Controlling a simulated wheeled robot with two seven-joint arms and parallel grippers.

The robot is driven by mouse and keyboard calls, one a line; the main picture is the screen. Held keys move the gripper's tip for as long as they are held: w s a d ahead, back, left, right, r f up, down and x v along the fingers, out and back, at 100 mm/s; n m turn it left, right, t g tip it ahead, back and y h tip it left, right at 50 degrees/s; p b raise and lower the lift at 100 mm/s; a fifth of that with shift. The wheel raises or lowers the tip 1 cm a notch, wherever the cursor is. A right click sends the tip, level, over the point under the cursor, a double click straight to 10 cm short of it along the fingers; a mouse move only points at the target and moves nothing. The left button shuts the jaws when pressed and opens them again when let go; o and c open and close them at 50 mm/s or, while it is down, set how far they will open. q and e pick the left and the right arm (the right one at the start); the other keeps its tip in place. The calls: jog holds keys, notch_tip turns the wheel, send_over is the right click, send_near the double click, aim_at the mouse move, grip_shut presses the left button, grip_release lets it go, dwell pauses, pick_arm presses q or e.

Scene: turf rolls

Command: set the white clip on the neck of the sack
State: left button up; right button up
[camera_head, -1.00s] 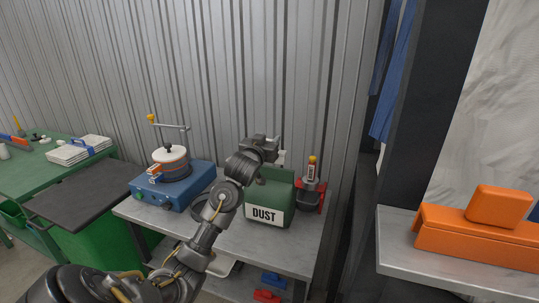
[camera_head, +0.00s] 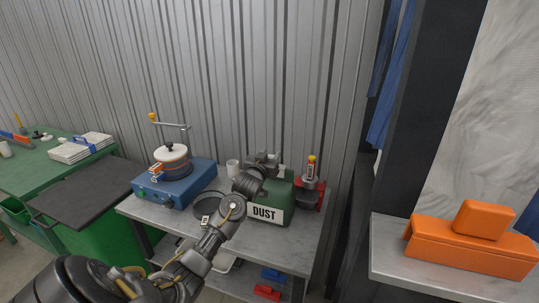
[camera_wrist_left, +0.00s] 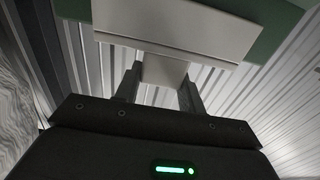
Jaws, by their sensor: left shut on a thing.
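The sack (camera_head: 286,194) is a green, boxy bag with a white DUST label, standing on the grey bench. My left gripper (camera_head: 274,166) is at its top, on the far side of my wrist. It is shut on the white clip (camera_wrist_left: 165,70), whose stem sits between the fingers in the left wrist view. The clip's wide white bar lies across a green surface of the sack (camera_wrist_left: 268,32) there. In the head view a bit of white shows at the sack's top. My wrist hides much of the neck, so I cannot tell whether the clip touches it. My right gripper is not in view.
A blue machine (camera_head: 172,184) with a crank stands left of the sack, with a white cup (camera_head: 233,167) between. A red holder with a yellow-capped tube (camera_head: 311,166) is close on the right. The corrugated wall is behind. An orange case (camera_head: 470,247) lies on the right shelf.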

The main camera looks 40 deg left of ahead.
pick_arm(q)
jog(key=o, duration=1)
jog(key=shift+f, duration=0.1)
jog(key=shift+o, duration=0.2)
jog(key=b+v, duration=0.3)
jog(key=v, duration=0.9)
